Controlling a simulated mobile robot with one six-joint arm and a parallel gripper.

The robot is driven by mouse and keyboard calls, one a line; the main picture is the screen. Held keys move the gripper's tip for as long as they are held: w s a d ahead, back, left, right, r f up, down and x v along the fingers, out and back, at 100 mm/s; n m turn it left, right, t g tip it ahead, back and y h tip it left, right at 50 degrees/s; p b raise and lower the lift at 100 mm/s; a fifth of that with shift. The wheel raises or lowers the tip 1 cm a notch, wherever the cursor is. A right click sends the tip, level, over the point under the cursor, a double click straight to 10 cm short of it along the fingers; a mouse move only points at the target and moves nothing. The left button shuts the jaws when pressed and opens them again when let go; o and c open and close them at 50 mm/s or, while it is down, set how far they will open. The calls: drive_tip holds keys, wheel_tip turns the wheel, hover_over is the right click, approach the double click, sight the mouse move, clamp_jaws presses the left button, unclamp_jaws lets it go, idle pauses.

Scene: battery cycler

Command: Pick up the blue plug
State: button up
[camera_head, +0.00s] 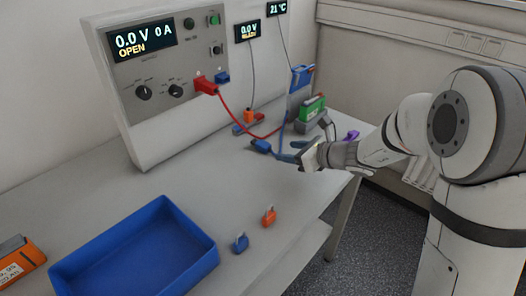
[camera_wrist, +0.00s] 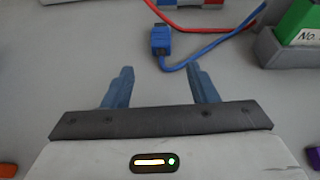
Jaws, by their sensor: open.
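The blue plug (camera_head: 261,146) lies on the grey table, at the end of a blue cable (camera_head: 284,130). In the wrist view the blue plug (camera_wrist: 160,40) is ahead of my gripper (camera_wrist: 157,82), between the lines of its two fingers and apart from them. The blue cable (camera_wrist: 215,45) runs from the plug toward the upper right. My gripper also shows in the head view (camera_head: 286,153), just right of the plug. Its blue-grey fingers are spread, with nothing between them.
A holder (camera_head: 312,124) with a green block (camera_head: 312,108) stands behind my gripper. A red plug (camera_head: 205,86) with a red cable sits in the cycler panel (camera_head: 165,110). A blue tray (camera_head: 135,250) and small blue and orange padlock-like items are nearer. The table's middle is clear.

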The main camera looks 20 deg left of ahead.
sight(269, 147)
drive_tip(key=shift+w+a+f+m, duration=0.15)
drive_tip(key=shift+w+a+f, duration=0.2)
drive_tip(key=shift+a, duration=0.25)
drive_tip(key=shift+w+a+f+m, duration=0.15)
drive_tip(key=shift+w+a+f, duration=0.2)
drive_tip(key=shift+a, duration=0.2)
drive_tip(key=shift+r+x, duration=0.1)
drive_tip(key=shift+x, duration=1.3)
drive_tip(key=shift+r+x, duration=0.15)
drive_tip(key=shift+x, duration=1.25)
drive_tip(key=shift+c, duration=0.5)
drive_tip(key=c, duration=0.9)
